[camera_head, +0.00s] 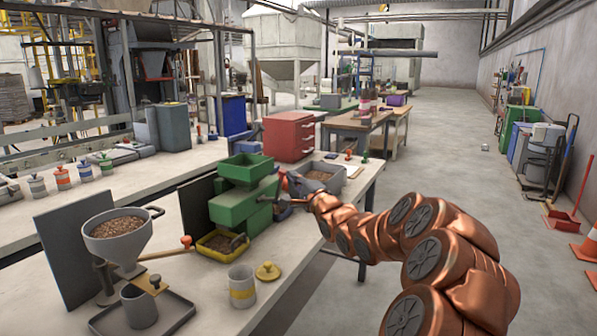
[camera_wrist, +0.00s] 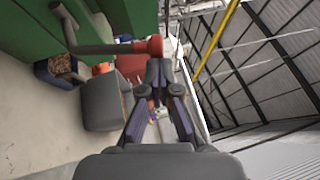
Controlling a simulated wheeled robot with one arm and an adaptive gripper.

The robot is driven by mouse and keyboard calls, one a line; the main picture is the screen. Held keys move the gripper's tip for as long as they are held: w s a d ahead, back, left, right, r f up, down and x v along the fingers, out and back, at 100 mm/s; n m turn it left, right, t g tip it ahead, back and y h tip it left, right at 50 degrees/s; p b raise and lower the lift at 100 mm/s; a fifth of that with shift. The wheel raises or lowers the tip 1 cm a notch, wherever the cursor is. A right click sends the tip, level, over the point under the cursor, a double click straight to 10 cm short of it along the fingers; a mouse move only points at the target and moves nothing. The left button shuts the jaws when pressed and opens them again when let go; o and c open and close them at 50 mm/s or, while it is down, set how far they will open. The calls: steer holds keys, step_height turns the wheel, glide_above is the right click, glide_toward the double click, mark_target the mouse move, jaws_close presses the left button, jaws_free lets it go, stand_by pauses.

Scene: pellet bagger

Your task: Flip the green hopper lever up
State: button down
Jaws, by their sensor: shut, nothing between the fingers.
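The green hopper (camera_head: 238,205) stands on the near bench in the head view, and its green side fills the upper left of the wrist view (camera_wrist: 110,18). Its lever is a grey bent rod (camera_wrist: 108,48) with a red knob (camera_wrist: 155,46). In the wrist view the rod runs towards the roof side, so the lever appears to point up; in the head view the red knob (camera_head: 283,180) is small beside the hopper. My gripper (camera_wrist: 157,66) is shut and empty, its fingertips right by the knob. I cannot tell whether they touch it.
A grey funnel of pellets (camera_head: 118,240) stands at the front left, with an orange-knobbed lever (camera_head: 185,242). A yellow-rimmed tray (camera_head: 222,243) sits under the hopper. A grey bin (camera_head: 318,176) is behind my gripper.

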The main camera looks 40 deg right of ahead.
steer(key=p, duration=0.1)
steer(key=w+r+g+p, duration=0.1)
steer(key=shift+a+r+n+p, duration=0.1)
steer(key=shift+a+n+p, duration=0.1)
steer(key=shift+n+p, duration=0.15)
steer(key=shift+s, duration=0.15)
steer(key=s+d+f+p, duration=0.1)
steer(key=s+p, duration=0.1)
steer(key=s, duration=1)
steer(key=shift+s+d+f, duration=0.3)
steer(key=shift+d+f, duration=0.1)
